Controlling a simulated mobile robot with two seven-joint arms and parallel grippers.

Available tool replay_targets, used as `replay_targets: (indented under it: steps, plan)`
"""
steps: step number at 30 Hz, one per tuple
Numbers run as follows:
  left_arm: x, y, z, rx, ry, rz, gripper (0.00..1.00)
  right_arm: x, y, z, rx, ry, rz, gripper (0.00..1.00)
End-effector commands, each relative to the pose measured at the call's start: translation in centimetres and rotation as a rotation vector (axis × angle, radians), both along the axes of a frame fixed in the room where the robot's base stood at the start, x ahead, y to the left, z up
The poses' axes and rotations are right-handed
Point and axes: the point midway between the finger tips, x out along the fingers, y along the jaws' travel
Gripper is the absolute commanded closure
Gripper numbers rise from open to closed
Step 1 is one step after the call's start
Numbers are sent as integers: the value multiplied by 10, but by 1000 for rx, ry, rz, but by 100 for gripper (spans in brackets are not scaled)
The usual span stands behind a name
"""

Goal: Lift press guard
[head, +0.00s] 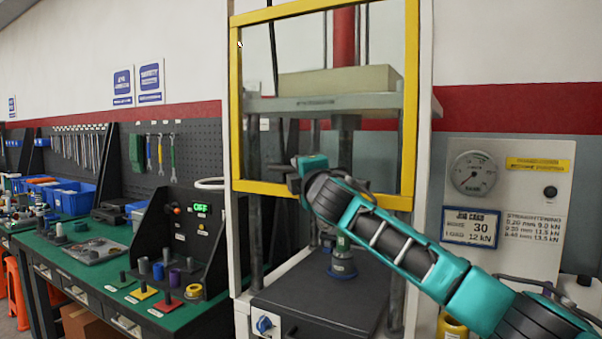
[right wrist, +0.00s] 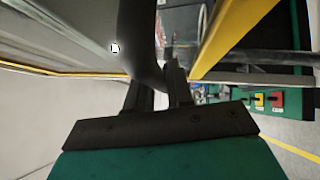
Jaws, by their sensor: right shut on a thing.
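The press guard is a clear panel in a yellow frame (head: 237,110) on the front of the press (head: 325,300). Its lower yellow bar (head: 258,187) is level with my right gripper (head: 291,176), and the space below that bar is open. In the right wrist view, my right gripper (right wrist: 158,92) is shut on the guard's dark curved handle (right wrist: 138,35). The yellow frame also shows there (right wrist: 232,42). In the head view, my gripper and forearm hide part of the lower bar and most of the grip. My left gripper is not in view.
A gauge panel (head: 510,200) stands right of the press, behind my right arm. A green-topped workbench (head: 110,272) with coloured sample pieces and a black control box (head: 185,225) is on the left. Inside the press, a plate (head: 330,103) carries a pale block (head: 335,80).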

Motion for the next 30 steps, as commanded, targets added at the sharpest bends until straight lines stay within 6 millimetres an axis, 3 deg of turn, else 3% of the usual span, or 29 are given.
replay_targets:
  steps: [3,4,10,20,30]
  plan:
    - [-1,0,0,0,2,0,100,1,-2,0,0,0,-5,100]
    - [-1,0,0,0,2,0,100,1,-2,0,0,0,-5,78]
    - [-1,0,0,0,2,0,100,0,-1,0,-1,-1,-3,59]
    - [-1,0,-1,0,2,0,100,-2,-1,-1,0,0,-2,59]
    - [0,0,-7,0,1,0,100,-34,-8,-6,0,0,0,59]
